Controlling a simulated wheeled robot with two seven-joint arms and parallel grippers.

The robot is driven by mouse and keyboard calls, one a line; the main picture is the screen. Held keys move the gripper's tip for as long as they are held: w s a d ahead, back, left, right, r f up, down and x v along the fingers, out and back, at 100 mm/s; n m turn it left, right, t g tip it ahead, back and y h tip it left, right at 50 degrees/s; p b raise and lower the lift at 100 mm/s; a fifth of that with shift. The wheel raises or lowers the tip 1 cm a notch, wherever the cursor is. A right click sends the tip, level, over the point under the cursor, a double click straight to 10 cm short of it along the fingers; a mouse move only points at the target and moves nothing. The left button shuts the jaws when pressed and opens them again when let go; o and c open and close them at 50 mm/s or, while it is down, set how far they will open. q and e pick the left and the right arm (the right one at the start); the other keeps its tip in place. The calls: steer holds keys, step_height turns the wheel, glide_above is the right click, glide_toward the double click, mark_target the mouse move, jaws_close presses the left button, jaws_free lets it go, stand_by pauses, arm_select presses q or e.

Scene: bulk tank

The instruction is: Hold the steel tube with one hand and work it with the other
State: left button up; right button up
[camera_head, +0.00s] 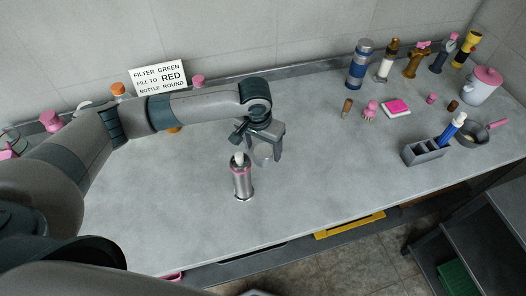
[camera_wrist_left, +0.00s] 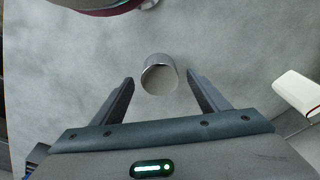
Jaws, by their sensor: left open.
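An upright steel tube (camera_head: 242,182) with a pink band and a pale top stands on the grey bench in the head view. My left gripper (camera_head: 264,158) is just behind and to the right of it, pointing down, fingers open. A short plain steel cylinder (camera_wrist_left: 160,76) shows between the open fingertips (camera_wrist_left: 160,82) in the left wrist view, with gaps on both sides. In the head view a pale round piece shows between the fingers, partly hidden by them. A pink-rimmed thing (camera_wrist_left: 100,6) is cut off at the wrist view's top edge. My right gripper is not in view.
Several bottles and tools, including a blue-banded flask (camera_head: 358,66), stand at the back right. A grey holder (camera_head: 424,154), a pan (camera_head: 473,134) and a pink-lidded jar (camera_head: 483,87) are at the right. A sign (camera_head: 160,77) stands behind my arm. The bench front is clear.

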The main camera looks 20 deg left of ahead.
arm_select(q)
steer(key=shift+w+f, duration=0.15)
steer(key=shift+f, duration=1)
steer(key=c, duration=1.1)
